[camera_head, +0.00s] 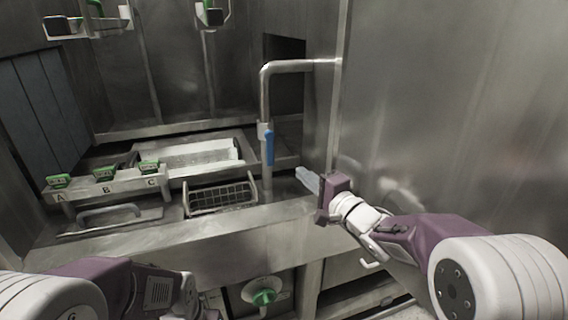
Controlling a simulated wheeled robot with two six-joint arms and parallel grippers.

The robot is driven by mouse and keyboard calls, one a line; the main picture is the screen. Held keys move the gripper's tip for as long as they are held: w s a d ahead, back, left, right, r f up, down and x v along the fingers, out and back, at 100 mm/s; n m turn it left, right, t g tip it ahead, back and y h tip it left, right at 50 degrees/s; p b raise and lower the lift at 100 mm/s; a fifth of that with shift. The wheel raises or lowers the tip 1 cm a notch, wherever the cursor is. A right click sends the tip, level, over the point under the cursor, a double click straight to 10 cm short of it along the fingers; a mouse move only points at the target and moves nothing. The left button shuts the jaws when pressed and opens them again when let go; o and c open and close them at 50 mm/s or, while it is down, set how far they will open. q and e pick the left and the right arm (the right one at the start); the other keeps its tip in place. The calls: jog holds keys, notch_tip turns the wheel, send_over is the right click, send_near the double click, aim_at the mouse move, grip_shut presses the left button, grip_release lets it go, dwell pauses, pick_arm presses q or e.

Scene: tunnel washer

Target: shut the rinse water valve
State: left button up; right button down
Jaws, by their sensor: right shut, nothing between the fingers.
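The valve with a blue lever (269,147) sits on the upright part of a bent steel pipe (265,95). The lever hangs down along the pipe, roughly in line with it. My right gripper (307,181) is shut and empty, to the right of the lever and a little below it in the picture, apart from it. Its fingers point left and up towards the pipe. My left arm (100,283) is at the lower left; its gripper does not show clearly.
A wire basket (222,197) stands left of the pipe's lower end. Green-topped switches (105,173) marked A, B and C are on a ledge at the left. A green knob (264,297) is low on the front. A steel wall (440,110) closes the right side.

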aim_at(270, 150)
pick_arm(q)
jog(key=shift+f+b, duration=0.25)
jog(key=shift+b, duration=0.05)
pick_arm(e)
jog(key=x, duration=1)
